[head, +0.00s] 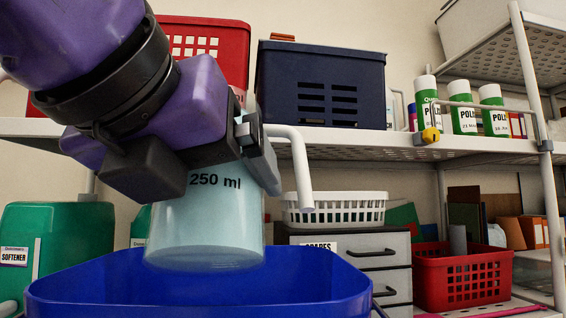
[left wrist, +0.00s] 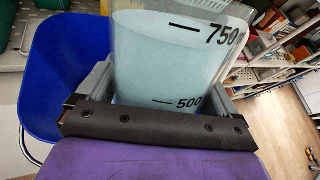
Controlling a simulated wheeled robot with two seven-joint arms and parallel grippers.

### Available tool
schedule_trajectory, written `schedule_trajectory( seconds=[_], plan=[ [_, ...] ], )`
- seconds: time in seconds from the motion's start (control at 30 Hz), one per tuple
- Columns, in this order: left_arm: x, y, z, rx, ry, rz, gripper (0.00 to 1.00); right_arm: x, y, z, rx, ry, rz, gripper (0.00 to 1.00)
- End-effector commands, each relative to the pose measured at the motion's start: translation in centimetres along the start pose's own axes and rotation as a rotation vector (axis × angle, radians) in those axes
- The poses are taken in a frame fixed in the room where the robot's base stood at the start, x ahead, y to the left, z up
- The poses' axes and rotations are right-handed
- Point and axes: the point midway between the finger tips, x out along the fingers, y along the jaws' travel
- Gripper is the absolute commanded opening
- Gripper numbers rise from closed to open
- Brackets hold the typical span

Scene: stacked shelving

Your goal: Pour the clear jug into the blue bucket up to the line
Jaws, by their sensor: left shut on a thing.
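The clear jug (head: 207,225) hangs close to upright in the head view, with a 250 ml mark and pale blue liquid. It also shows in the left wrist view (left wrist: 178,62), with 500 and 750 marks. My left gripper (head: 210,152) is shut on the jug, its dark fingers on either side. The blue bucket (head: 200,298) is at the bottom of the head view, with the jug's base just above or within its opening. It also shows at the left of the left wrist view (left wrist: 62,65). The bucket's line and inside level are hidden. My right gripper is not in view.
A shelf (head: 400,142) crosses behind the jug, carrying a navy crate (head: 320,85) and green-and-white cans (head: 462,118). Below stand a green softener container (head: 62,240), a white basket (head: 335,208), grey drawers (head: 390,255) and a red basket (head: 460,275).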

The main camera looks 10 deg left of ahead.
Motion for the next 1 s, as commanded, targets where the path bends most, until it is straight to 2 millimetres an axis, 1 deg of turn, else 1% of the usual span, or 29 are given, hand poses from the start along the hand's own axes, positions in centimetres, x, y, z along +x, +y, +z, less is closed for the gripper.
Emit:
schedule_trajectory(
  seconds=[0.03,0.1,0.23,0.4,0.5,0.63,1.0],
  plan=[
    [-0.4,-0.1,0.4,-0.009,0.016,-0.001,0.45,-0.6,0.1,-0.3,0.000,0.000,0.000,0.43],
    [-0.2,0.0,0.1,-0.007,0.012,-0.002,0.45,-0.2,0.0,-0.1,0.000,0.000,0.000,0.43],
    [-0.2,-0.1,0.3,-0.011,0.022,-0.001,0.45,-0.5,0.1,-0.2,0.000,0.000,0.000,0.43],
    [-0.3,-0.1,1.0,-0.059,0.135,0.000,0.45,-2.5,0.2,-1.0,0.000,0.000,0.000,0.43],
    [-0.2,-0.1,0.9,-0.086,0.202,0.001,0.45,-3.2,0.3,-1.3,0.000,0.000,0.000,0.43],
    [0.0,-0.1,0.7,-0.102,0.242,0.002,0.45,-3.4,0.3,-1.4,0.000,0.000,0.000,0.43],
    [0.0,0.0,0.5,-0.102,0.242,0.001,0.45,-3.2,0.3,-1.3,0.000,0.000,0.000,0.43]
  ],
)
